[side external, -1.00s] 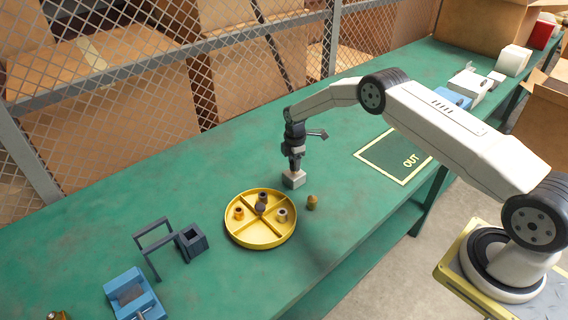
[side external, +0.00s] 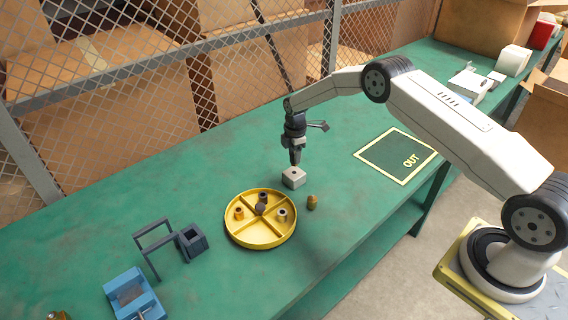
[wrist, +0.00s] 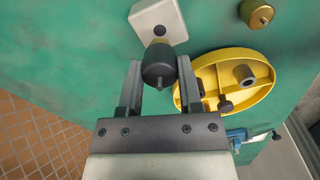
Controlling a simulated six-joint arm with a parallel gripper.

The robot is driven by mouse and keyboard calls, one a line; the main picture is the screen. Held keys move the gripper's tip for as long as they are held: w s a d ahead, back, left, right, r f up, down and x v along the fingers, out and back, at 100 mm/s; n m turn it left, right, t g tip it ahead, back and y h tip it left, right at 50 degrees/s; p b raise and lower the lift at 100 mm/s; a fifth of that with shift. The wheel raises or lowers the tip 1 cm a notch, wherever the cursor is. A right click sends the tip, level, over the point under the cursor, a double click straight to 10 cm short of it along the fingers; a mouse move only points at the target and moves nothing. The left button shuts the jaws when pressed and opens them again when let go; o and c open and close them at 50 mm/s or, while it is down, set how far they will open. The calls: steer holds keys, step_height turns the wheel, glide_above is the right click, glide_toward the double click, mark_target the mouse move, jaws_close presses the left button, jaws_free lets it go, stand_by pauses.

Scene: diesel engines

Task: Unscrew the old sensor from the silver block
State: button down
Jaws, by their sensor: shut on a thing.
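The silver block (side external: 293,178) stands on the green bench with a dark hole in its top. It also shows in the wrist view (wrist: 172,18). My gripper (side external: 295,160) is just above the block, pointing down. In the wrist view my gripper (wrist: 158,75) is shut on a dark, rounded sensor (wrist: 158,66), held between the two fingers. The sensor appears clear of the block, with the hole showing beyond its tip. The fingers hide part of the sensor in the side view.
A round yellow divided tray (side external: 232,232) holding several small parts sits left of the block. A loose brass piece (side external: 312,202) stands close by. A dark frame with a square socket (side external: 192,243) and a blue fixture (side external: 134,297) are further left. The OUT square (side external: 385,158) is bare.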

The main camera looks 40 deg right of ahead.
steer(key=shift+r, duration=1.5)
